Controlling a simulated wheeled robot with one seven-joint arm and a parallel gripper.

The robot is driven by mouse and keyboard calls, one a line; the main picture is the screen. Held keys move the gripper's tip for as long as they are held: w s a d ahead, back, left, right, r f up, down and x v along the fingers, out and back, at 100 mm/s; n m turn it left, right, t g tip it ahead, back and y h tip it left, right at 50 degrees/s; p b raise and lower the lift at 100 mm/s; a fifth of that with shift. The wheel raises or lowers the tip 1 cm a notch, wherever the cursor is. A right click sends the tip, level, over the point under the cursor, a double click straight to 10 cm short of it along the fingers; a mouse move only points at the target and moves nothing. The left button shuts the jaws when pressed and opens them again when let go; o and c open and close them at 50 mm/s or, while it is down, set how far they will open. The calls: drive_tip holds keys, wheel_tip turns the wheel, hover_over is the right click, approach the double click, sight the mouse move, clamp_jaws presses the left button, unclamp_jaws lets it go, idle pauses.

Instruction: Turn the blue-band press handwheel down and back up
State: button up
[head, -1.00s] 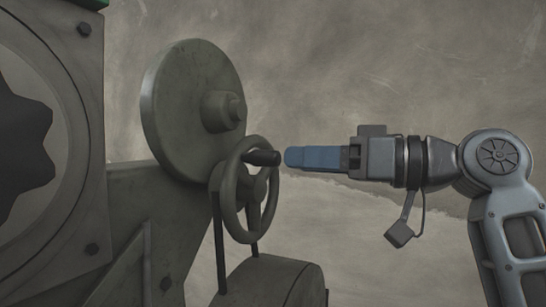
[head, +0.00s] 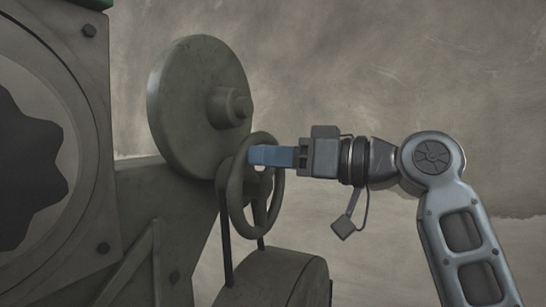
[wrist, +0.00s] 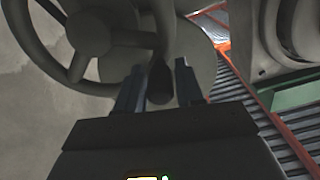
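The handwheel (head: 236,205) is a dark grey spoked wheel on the press, below a large round disc (head: 195,105). No blue band shows on the press in these views. My gripper (head: 256,156) has blue fingers and reaches in from the right at the wheel's upper part. In the wrist view, the wheel (wrist: 75,70) fills the upper left. Its dark crank handle (wrist: 160,84) stands between my two fingers (wrist: 158,90), with gaps visible at both sides. The fingers are open around the handle. In the head view, the fingers hide the handle.
The press body (head: 150,215) with a large round opening fills the left of the head view. A rounded grey housing (head: 275,280) sits below the wheel. In the wrist view, a ribbed surface with an orange edge (wrist: 285,135) and a green part (wrist: 295,97) lie at right.

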clamp_jaws()
idle(0.4)
